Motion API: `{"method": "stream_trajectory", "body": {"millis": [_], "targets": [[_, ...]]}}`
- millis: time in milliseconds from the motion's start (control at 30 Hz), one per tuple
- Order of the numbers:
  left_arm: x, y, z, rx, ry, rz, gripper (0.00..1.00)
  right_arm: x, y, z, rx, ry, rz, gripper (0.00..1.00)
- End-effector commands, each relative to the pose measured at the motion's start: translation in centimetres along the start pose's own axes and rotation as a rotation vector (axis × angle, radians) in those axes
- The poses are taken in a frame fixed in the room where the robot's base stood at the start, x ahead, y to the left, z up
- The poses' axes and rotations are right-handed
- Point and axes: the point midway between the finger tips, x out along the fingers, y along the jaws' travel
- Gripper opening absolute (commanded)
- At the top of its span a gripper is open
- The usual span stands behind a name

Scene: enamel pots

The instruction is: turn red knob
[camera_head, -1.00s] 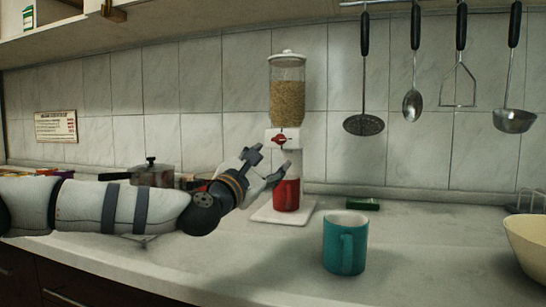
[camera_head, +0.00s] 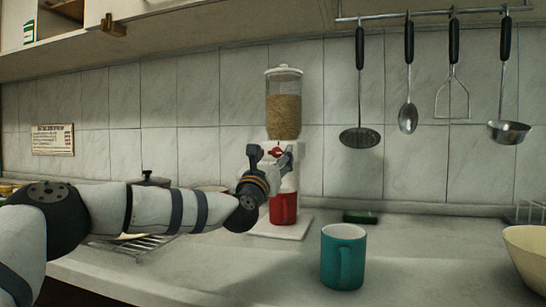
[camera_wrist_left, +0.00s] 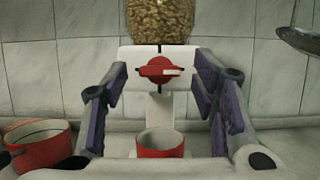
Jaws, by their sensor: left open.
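The red knob (camera_head: 276,152) is on the white front of a grain dispenser (camera_head: 283,102) against the tiled wall. In the left wrist view the knob (camera_wrist_left: 158,68) has a roughly level handle with a pale strip at its right. My left gripper (camera_head: 270,158) is open in front of the dispenser. Its fingers (camera_wrist_left: 162,75) stand to the left and right of the knob, with a gap on both sides. A red mug (camera_head: 283,208) stands under the spout on the white base (camera_head: 290,230). My arm partly covers the dispenser's lower part. My right gripper is not in view.
A teal mug (camera_head: 343,262) stands on the counter at the front right, with a cream bowl (camera_head: 530,255) at the right edge. A dark green item (camera_head: 360,217) lies behind. A red pot (camera_wrist_left: 38,145) is left of the dispenser. Utensils hang (camera_head: 360,137) at upper right.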

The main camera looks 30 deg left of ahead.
Motion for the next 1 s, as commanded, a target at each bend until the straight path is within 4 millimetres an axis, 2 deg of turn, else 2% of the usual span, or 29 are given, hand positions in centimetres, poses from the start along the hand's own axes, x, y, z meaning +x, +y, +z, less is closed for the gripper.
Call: {"method": "stream_trajectory", "body": {"millis": [167,400,733,1000], "targets": [[0.0,0.01,-0.04,0.001,0.0,0.0,0.53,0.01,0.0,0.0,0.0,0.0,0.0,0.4],[-0.02,0.02,-0.02,0.001,0.0,0.0,0.05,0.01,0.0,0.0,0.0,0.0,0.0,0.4],[-0.04,0.09,-0.06,0.037,-0.001,-0.014,0.05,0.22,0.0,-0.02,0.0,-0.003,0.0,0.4],[-0.05,0.31,-0.11,0.198,-0.001,-0.079,0.05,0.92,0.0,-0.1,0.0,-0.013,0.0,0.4]]}}
